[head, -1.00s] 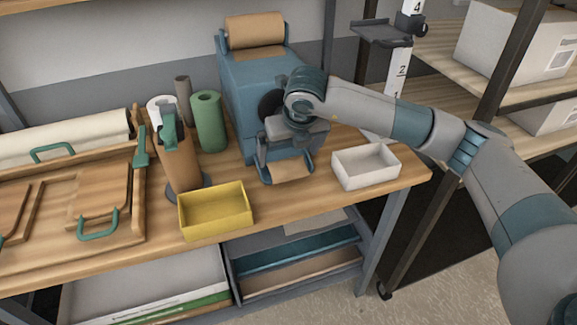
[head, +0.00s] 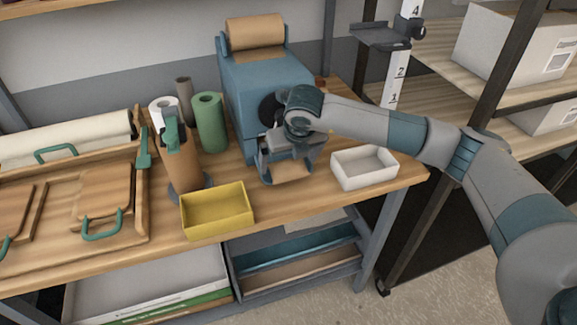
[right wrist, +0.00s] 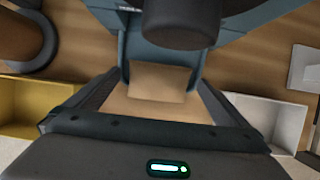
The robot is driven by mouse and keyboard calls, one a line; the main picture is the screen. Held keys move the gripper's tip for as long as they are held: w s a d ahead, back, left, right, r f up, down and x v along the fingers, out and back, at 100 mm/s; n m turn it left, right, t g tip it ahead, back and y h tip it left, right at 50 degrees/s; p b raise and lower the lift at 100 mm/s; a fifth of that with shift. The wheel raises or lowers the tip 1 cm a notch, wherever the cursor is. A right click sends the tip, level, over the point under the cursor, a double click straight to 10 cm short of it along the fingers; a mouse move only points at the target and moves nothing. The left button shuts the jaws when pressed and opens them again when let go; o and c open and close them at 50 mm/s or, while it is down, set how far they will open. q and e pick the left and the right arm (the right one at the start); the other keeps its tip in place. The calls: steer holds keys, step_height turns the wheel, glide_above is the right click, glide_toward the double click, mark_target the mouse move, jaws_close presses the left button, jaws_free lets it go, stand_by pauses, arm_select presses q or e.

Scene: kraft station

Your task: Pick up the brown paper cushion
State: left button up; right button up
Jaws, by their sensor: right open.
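The brown paper cushion (head: 292,171) lies at the front outlet of the blue paper machine (head: 245,95), low over the bench. My right gripper (head: 286,161) is open just above it, with the cushion partly hidden under the gripper in the head view. In the right wrist view the cushion (right wrist: 160,82) shows between the two spread fingers of my right gripper (right wrist: 157,95), below the machine's dark round part. I cannot tell whether the fingers touch it. My left gripper is not in view.
A yellow bin (head: 217,211) stands to the left of the outlet and a white bin (head: 364,168) to the right. A brown roll on a stand (head: 180,160) and a green roll (head: 209,122) stand further left. The bench's front edge is close.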

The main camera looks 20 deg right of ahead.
steer(key=shift+x, duration=0.8)
steer(key=shift+f, duration=0.15)
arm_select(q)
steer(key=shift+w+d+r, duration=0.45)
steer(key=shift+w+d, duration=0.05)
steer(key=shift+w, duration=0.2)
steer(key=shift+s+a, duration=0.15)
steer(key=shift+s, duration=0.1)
arm_select(e)
steer(key=c, duration=0.9)
